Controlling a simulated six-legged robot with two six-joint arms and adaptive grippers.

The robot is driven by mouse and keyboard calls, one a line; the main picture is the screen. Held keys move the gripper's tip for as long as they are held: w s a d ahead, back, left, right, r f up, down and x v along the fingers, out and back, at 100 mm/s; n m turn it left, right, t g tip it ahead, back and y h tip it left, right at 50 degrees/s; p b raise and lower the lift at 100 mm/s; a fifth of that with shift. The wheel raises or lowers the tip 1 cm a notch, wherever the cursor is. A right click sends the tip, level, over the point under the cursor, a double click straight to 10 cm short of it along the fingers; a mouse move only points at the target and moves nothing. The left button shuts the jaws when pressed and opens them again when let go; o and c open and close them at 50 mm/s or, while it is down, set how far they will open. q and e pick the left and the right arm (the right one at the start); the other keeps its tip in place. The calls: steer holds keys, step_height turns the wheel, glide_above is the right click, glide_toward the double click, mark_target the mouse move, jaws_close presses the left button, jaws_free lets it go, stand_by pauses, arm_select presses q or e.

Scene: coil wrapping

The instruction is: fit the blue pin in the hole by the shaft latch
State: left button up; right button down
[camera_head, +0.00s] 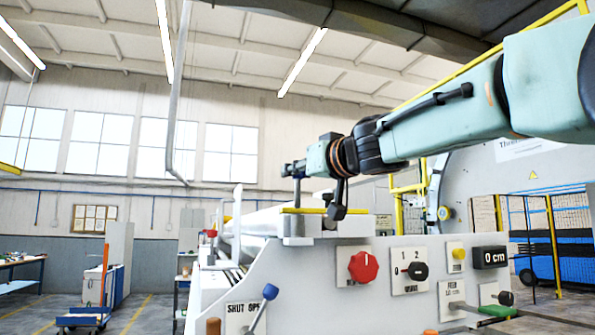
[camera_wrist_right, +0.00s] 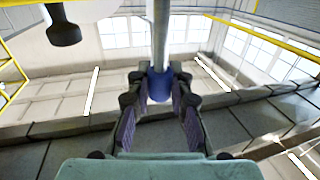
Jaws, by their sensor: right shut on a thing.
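My right gripper (camera_head: 291,170) is above the near end of the machine, its arm coming in from the right. In the right wrist view its two fingers (camera_wrist_right: 160,88) are closed around the blue part of the pin (camera_wrist_right: 160,84), with a grey rod running on from it. In the head view a thin upright rod (camera_head: 297,193) hangs below the gripper, its lower end near a grey block (camera_head: 297,228) on the machine. I cannot tell whether it is in a hole. A blue-knobbed lever (camera_head: 269,292) stands tilted at a plate marked "SHUT OPE…". My left gripper is not in view.
The machine's panel (camera_head: 325,262) carries a red knob (camera_head: 363,267) and a black selector (camera_head: 417,270). Free floor lies at the far left.

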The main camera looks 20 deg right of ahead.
mark_target(299, 195)
steer(key=shift+s+a+r+p, duration=0.1)
steer(key=shift+a+p, duration=0.05)
steer(key=shift+p, duration=0.15)
stand_by(0.5)
steer(key=shift+f+b, duration=0.4)
steer(key=shift+f, duration=0.1)
steer(key=shift+f, duration=0.35)
steer(key=shift+f+b, duration=1.6)
steer(key=shift+f, duration=0.15)
steer(key=c, duration=1.1)
jaws_free()
steer(key=shift+c, duration=0.2)
steer(key=shift+r, duration=0.1)
steer(key=shift+r, duration=4.9)
